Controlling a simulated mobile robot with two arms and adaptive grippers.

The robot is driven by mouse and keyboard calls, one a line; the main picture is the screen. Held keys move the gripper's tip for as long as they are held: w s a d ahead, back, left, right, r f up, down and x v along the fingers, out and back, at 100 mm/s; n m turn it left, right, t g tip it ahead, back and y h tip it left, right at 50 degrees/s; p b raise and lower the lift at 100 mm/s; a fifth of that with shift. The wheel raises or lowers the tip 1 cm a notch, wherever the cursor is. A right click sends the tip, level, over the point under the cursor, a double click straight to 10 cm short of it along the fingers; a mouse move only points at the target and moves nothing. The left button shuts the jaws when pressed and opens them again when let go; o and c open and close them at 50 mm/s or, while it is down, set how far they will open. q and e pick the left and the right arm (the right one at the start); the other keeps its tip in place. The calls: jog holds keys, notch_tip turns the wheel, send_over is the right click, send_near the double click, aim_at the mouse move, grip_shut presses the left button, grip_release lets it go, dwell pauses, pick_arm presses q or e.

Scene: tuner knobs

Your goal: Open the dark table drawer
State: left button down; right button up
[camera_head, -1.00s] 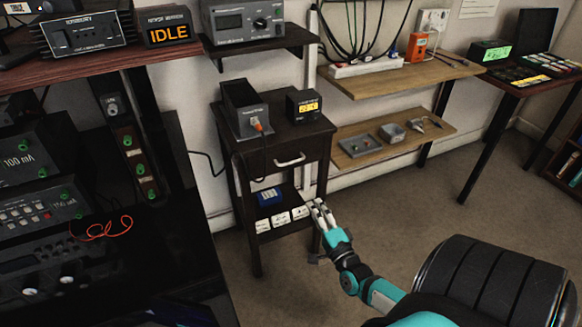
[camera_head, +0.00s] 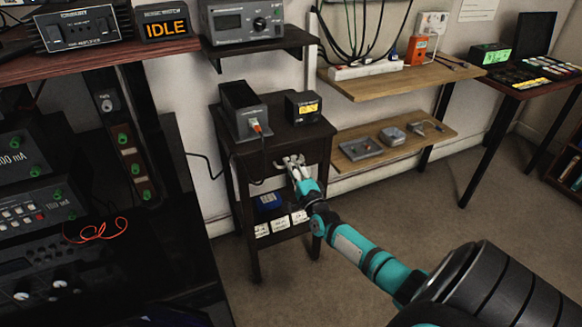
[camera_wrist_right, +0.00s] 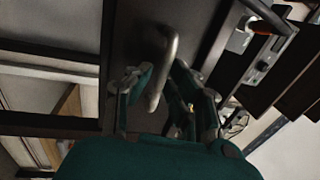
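The dark table (camera_head: 268,138) stands by the wall in the head view, its drawer (camera_head: 318,150) looking closed. The pale curved drawer handle (camera_wrist_right: 163,68) is plain in the right wrist view; in the head view my gripper largely covers it. My right gripper (camera_head: 291,164) is at the drawer front. In the right wrist view the two fingers of this gripper (camera_wrist_right: 158,82) stand apart, one on each side of the handle, with gaps that look visible. Whether either finger touches it is unclear. My left gripper is not in view.
Below the drawer is a shelf with a blue item (camera_head: 269,201) and white blocks. Wooden shelves (camera_head: 400,84) are to the right; floor is clear in front.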

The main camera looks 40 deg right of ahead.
jog(key=shift+w+d+r, duration=0.1)
jog(key=shift+w+d, duration=0.05)
jog(key=shift+w, duration=0.25)
jog(key=shift+c, duration=0.3)
grip_shut()
